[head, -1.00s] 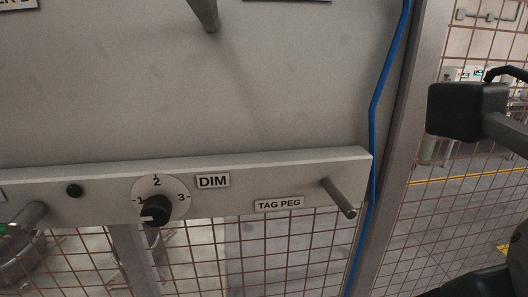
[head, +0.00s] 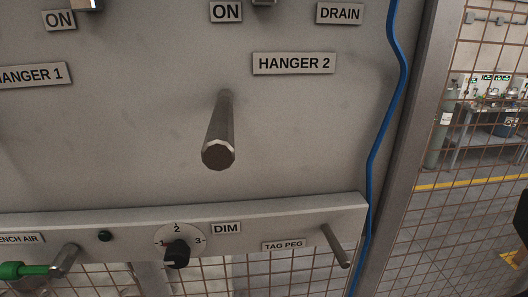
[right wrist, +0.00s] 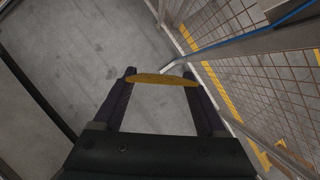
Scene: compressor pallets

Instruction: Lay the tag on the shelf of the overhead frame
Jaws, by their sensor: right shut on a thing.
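My right gripper (right wrist: 162,79) shows in the right wrist view. Its two dark fingers are shut on a thin yellow-orange piece, which I take to be the tag (right wrist: 162,80). It is held between the fingertips, above the grey floor, and looks almost edge-on. The head view does not show the tag or either gripper. There I see a grey panel (head: 310,130) with a peg under the HANGER 2 label (head: 293,63). Below it runs a ledge-like rail (head: 300,215) with a tag peg (head: 336,246). I cannot make out a separate shelf.
A DIM dial (head: 177,252) and a green-handled valve (head: 24,270) are on or by the rail. The hanger peg (head: 219,135) juts out toward me. A blue hose (head: 374,150) runs down the panel's right side, beside a post. Wire mesh (head: 460,215) stands beyond.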

